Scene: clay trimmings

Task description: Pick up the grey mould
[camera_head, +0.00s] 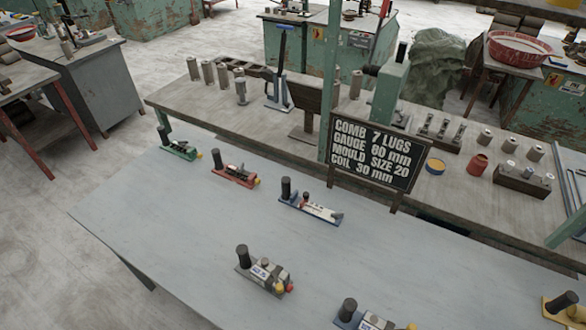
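The grey mould (262,270) lies on the light grey table (170,225), near the front middle of the view. It has a grey base, an upright dark cylindrical handle at its left end, a white label, and small red and yellow parts at its right end. Neither of my grippers is in view.
Other moulds share the table: green (178,150), red (235,175), blue (310,208), a blue-based one (368,317) cut by the bottom edge, and yellow (566,308). A black sign (375,152) stands behind them, before a cluttered bench (300,128). The table's left part is clear.

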